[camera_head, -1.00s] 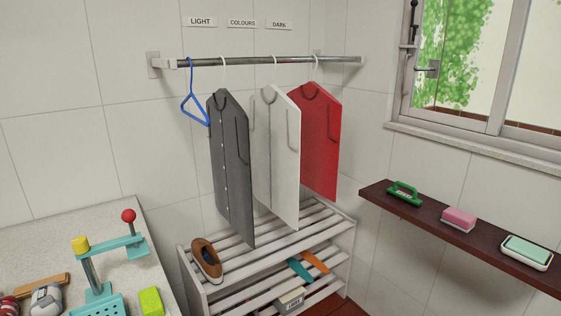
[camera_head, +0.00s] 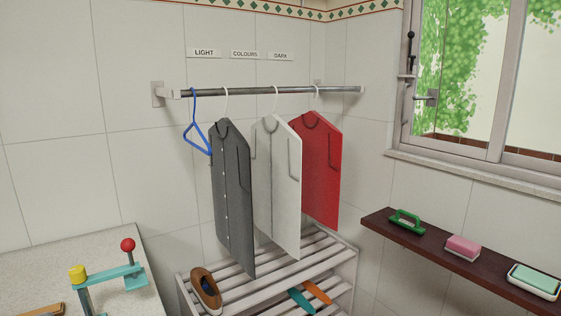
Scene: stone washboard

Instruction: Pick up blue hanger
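The blue hanger (camera_head: 197,134) is empty and hangs by its hook from the left end of the metal rail (camera_head: 265,91) on the tiled wall. It is left of the dark grey shirt (camera_head: 232,200), close beside it; its lower right corner is near that shirt's shoulder. Neither of my grippers is in view.
A white shirt (camera_head: 277,185) and a red shirt (camera_head: 318,170) hang further right. A slatted rack (camera_head: 285,258) below holds a brown shoe (camera_head: 206,288). A counter (camera_head: 55,262) with a turquoise press (camera_head: 110,277) is at left. A dark shelf (camera_head: 425,240) with soaps and a green brush is at right.

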